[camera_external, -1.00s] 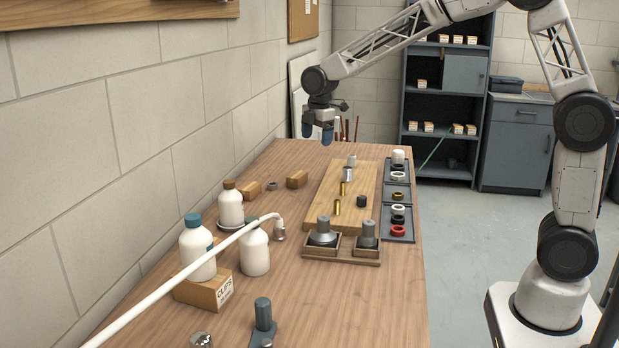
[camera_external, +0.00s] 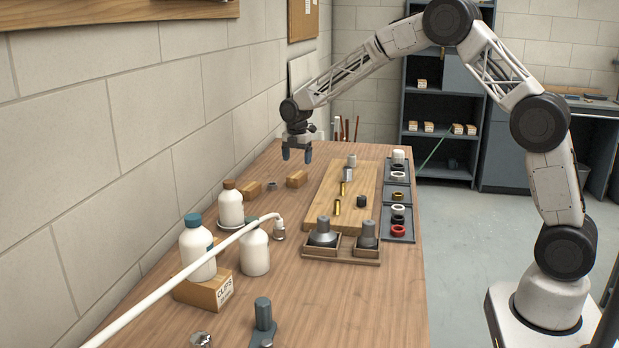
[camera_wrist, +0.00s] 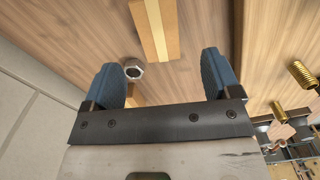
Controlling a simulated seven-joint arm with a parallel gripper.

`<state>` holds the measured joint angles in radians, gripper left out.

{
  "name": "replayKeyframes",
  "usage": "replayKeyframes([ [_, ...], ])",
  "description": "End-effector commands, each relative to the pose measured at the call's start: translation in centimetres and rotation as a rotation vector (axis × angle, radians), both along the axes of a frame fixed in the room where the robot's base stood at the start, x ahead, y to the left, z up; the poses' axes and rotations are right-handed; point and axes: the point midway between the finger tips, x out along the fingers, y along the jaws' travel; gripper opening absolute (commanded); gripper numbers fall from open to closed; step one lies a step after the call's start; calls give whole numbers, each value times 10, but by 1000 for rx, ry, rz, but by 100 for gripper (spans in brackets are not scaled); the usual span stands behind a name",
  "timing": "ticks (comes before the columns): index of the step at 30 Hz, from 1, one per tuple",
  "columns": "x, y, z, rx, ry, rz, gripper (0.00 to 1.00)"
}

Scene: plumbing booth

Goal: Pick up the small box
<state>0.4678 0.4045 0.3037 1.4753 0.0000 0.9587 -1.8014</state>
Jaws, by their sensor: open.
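Two small brown boxes lie on the wooden table near the wall. One small box (camera_external: 297,179) is below my gripper (camera_external: 297,156) in the external view. In the wrist view a box with a pale stripe (camera_wrist: 155,32) lies ahead of the fingertips, apparently the same one. The other box (camera_external: 250,190) lies to its left; in the wrist view a brown corner (camera_wrist: 134,96), probably of it, shows beside the left finger, the rest hidden. The frames do not settle which box is meant. My gripper (camera_wrist: 158,68) is open, empty and above the table.
A metal nut (camera_wrist: 134,69) lies between the boxes. White bottles (camera_external: 231,207), a white pipe (camera_external: 180,280) and a box marked CLIPS (camera_external: 222,291) stand nearer. A wooden board (camera_external: 330,205) with fittings and a ring tray (camera_external: 399,226) are to the right.

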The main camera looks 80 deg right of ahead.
Motion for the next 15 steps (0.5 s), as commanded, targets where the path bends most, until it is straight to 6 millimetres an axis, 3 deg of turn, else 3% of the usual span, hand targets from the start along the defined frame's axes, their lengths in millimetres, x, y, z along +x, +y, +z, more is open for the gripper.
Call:
replayKeyframes([
  [8, 0, 0, 0, 0, 0, -1, 83],
  [15, 0, 0, -15, 0, 0, -1, 83],
])
